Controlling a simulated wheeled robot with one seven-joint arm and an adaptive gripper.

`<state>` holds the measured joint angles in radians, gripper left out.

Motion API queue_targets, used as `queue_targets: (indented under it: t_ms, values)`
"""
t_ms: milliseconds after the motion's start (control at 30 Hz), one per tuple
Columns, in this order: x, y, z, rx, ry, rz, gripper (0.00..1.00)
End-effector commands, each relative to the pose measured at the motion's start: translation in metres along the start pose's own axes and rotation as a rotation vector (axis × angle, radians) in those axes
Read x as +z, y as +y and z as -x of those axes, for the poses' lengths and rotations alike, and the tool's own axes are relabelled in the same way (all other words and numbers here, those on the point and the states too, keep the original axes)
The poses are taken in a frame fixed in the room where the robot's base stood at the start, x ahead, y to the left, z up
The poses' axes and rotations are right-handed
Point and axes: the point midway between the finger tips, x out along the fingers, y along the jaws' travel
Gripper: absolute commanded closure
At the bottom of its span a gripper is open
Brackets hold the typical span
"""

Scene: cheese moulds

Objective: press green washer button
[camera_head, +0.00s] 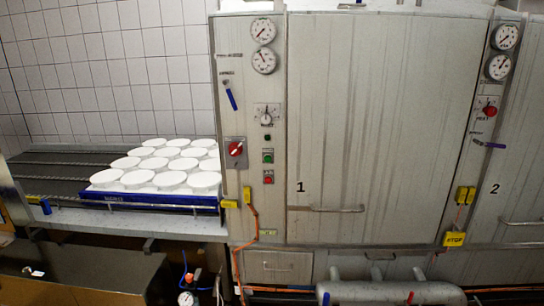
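A small green button (267,157) sits on the narrow control strip (250,110) left of the large metal door marked 1. A red button (268,178) is directly below it, and a small dark round fitting (268,138) is just above it. The green button's face is uncovered and nothing touches it. Whether this panel belongs to a washer cannot be read. My gripper is not visible in this view.
A red rotary switch (236,148) and gauges (263,45) surround the button. A blue tray (150,201) of white moulds stands on the conveyor at left. Door 1 (380,120) has a handle (340,209). An orange cable (257,228) hangs below the panel.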

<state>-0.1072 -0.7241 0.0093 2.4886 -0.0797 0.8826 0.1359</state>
Motion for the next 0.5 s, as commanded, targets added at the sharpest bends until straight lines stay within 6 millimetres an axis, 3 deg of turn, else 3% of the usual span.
queue_targets:
  t_ms: [400,500]
  values:
    - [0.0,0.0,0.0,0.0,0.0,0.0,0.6]
    - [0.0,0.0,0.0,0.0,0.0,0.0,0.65]
